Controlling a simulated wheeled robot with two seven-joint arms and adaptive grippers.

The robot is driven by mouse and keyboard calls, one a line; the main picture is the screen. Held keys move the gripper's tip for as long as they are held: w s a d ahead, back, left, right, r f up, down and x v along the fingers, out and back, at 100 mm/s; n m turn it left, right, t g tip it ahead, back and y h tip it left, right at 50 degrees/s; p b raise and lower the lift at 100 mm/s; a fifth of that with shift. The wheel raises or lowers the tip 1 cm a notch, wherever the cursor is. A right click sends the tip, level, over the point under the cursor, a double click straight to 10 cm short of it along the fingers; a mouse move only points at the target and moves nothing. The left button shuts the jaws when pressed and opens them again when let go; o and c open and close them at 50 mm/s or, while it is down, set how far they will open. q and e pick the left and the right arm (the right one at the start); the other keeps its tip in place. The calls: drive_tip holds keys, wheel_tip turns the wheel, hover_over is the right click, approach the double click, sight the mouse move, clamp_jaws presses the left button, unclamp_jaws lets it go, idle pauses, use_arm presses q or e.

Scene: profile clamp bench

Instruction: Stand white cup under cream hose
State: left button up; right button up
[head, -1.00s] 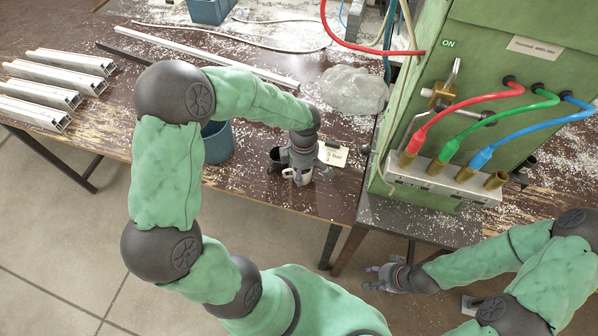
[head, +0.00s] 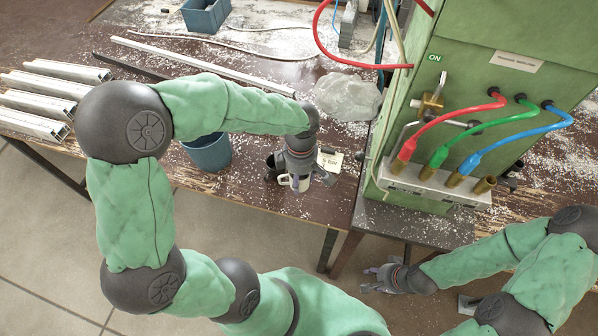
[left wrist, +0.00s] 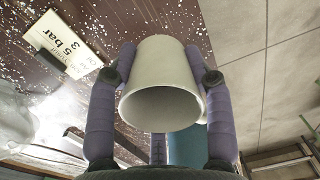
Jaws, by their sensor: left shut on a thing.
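The white cup (head: 294,183) is in my left gripper (head: 296,176), over the front part of the brown bench in the head view. In the left wrist view the cup (left wrist: 160,75) sits between the two purple fingers of my left gripper (left wrist: 160,85), which press on its sides. I cannot tell if the cup touches the bench. A cream hose (head: 397,62) runs down by the left edge of the green cabinet, to the right of the cup and apart from it. My right gripper (head: 374,279) looks open and empty, low in front of the bench.
A small card (head: 330,161) reading "5 bar" stands right of the cup. A blue-grey bucket (head: 208,152) is to the left. A clear lumpy bag (head: 348,97) lies behind. The green cabinet (head: 455,110) with red, green and blue hoses stands at right. Bench front near the cup is mostly clear.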

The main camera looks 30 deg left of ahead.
use_arm(q)
drive_tip(key=s+d+r+p, duration=0.2)
drive_tip(key=s+d+r, duration=0.3)
drive_tip(key=s, duration=0.3)
drive_tip(key=w+f+m, duration=0.2)
drive_tip(key=w+m, duration=0.3)
drive_tip(key=m, duration=0.1)
drive_tip(key=w+a+f+m, duration=0.1)
drive_tip(key=w+f+m, duration=0.2)
drive_tip(key=w+m, duration=0.3)
drive_tip(key=w+f+m, duration=0.3)
drive_tip(key=w+m, duration=0.2)
drive_tip(key=m, duration=0.2)
drive_tip(key=shift+w+a+f, duration=0.15)
drive_tip(key=shift+w+f, duration=0.05)
drive_tip(key=shift+w, duration=0.05)
drive_tip(key=shift+w+a+f+m, duration=0.1)
drive_tip(key=shift+w+f+m, duration=0.45)
drive_tip(key=shift+m, duration=0.25)
drive_tip(key=shift+r, duration=0.1)
